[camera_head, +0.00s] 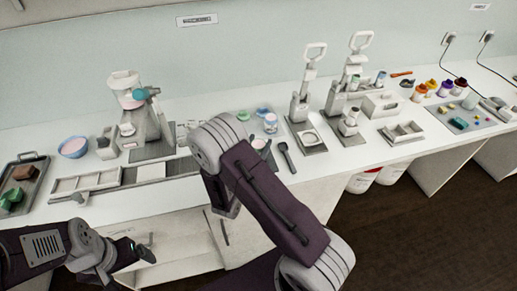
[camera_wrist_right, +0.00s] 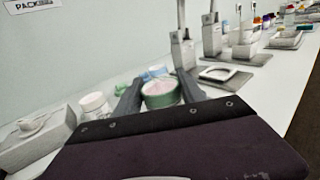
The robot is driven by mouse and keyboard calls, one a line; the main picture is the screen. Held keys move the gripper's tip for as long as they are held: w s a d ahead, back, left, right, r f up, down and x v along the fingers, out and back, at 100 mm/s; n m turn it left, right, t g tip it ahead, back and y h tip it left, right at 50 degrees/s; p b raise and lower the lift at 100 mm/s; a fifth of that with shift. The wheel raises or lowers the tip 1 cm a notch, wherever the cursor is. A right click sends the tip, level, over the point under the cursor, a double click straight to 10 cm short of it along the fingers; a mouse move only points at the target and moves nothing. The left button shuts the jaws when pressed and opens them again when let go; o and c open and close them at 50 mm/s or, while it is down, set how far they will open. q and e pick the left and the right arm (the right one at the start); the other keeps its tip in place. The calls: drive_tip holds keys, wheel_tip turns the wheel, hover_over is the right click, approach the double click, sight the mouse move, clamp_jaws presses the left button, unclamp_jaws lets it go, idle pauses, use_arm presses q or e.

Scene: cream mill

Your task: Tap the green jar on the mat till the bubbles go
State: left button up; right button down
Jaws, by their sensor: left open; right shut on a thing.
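The green jar (camera_wrist_right: 160,96) shows in the right wrist view, with pale pink cream at its open top. My right gripper (camera_wrist_right: 158,92) is shut on it, with one dark finger on each side. The jar looks upright, but its base is hidden, so I cannot tell whether it touches anything below. In the head view my right arm covers most of the jar and gripper. I cannot make out the mat clearly in either view. My left gripper (camera_head: 146,253) is open and empty, low in front of the bench at the left.
The mill (camera_head: 146,115), a blue bowl (camera_head: 74,147) and a tray (camera_head: 24,186) stand to the left. Tall presses (camera_head: 303,95) stand to the right.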

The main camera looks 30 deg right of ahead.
use_arm(q)
drive_tip(key=shift+s+r, duration=0.1)
drive_tip(key=shift+r, duration=0.05)
use_arm(e)
drive_tip(key=shift+r, duration=0.25)
wheel_tip(320, 180, down, 3)
drive_tip(key=b, duration=0.3)
drive_tip(key=shift+f, duration=0.1)
drive_tip(key=shift+r, duration=0.25)
drive_tip(key=c, duration=0.6)
unclamp_jaws()
use_arm(q)
wheel_tip(320, 180, down, 2)
drive_tip(key=shift+f, duration=0.15)
wheel_tip(320, 180, up, 5)
drive_tip(key=p, duration=0.5)
use_arm(e)
wheel_tip(320, 180, up, 6)
